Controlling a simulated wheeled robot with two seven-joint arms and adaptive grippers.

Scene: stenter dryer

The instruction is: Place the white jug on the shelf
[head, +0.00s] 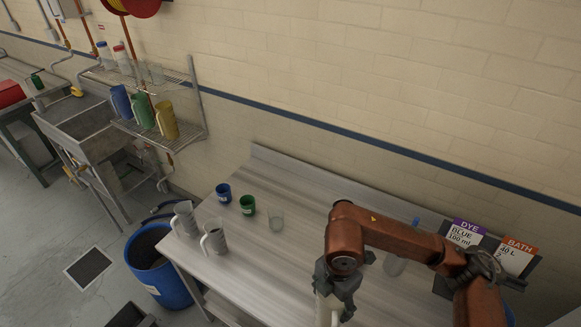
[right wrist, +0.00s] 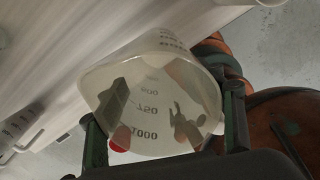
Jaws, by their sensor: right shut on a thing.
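My right gripper (head: 337,296) is over the front part of the metal table, shut on a white jug (head: 325,312). In the head view the jug is partly hidden by the gripper and cut by the lower edge. In the right wrist view the white jug (right wrist: 150,95) is translucent, with printed marks such as 750 and 1000, between the two fingers. The wire wall shelf (head: 187,140) is at the upper left, apart from the gripper. Its lower tier holds a blue jug (head: 121,102), a green jug (head: 143,111) and a yellow jug (head: 166,120). My left gripper is not in view.
On the table (head: 262,262) stand two pale jugs (head: 213,239), a blue cup (head: 223,193), a green cup (head: 247,206) and a clear beaker (head: 276,220). Dye and bath signs (head: 467,232) stand at the right. A sink (head: 85,130) and blue drum (head: 160,280) are at left.

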